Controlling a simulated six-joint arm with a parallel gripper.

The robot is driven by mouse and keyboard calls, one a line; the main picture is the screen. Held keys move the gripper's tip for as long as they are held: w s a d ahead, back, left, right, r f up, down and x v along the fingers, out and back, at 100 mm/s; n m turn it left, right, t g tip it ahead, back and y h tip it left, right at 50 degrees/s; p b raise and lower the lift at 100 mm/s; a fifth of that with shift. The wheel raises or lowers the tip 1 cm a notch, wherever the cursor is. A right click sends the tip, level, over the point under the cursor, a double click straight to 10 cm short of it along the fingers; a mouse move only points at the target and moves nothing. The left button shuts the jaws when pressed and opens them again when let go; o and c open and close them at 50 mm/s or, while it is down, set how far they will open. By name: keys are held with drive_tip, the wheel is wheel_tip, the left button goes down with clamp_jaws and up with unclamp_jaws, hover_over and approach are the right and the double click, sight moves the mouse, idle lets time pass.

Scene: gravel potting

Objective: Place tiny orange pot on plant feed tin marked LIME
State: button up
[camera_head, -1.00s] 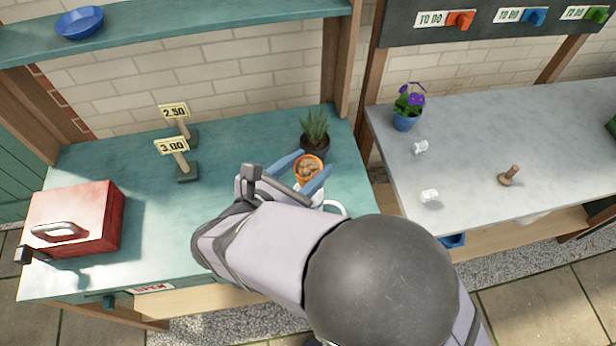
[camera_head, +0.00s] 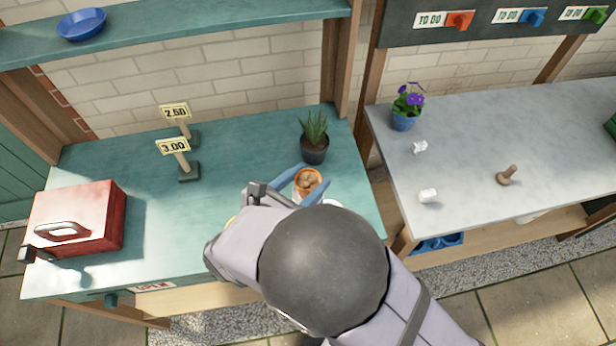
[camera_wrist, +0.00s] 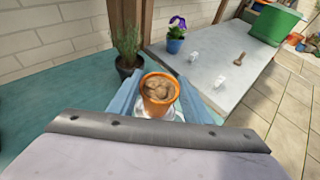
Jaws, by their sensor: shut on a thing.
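The tiny orange pot (camera_head: 307,184), filled with brown gravel or pebbles, is between the blue fingers of my gripper (camera_head: 304,182). The gripper is shut on it, and the pot is upright. It also shows in the wrist view (camera_wrist: 159,92), with a blue finger on each side. Something white (camera_head: 331,203) shows just beyond and below the pot, mostly hidden by my arm. A small yellow edge (camera_head: 232,221) shows at my arm's left side. I cannot read a LIME label in either view.
A spiky plant in a dark pot (camera_head: 314,150) stands close behind the gripper. Price signs (camera_head: 187,168) and a red box (camera_head: 78,218) are at left. The marble table (camera_head: 470,150) at right holds a purple-flowered blue pot (camera_head: 404,122). The middle-left teal bench is clear.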

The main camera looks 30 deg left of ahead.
drive_tip(key=shift+f, duration=0.1)
drive_tip(key=shift+f, duration=0.1)
drive_tip(key=o, duration=1.1)
drive_tip(key=shift+r, duration=0.3)
drive_tip(key=shift+s, duration=0.45)
drive_tip(key=b+v, duration=0.2)
drive_tip(key=v, duration=0.4)
drive_tip(key=shift+s+r, duration=0.25)
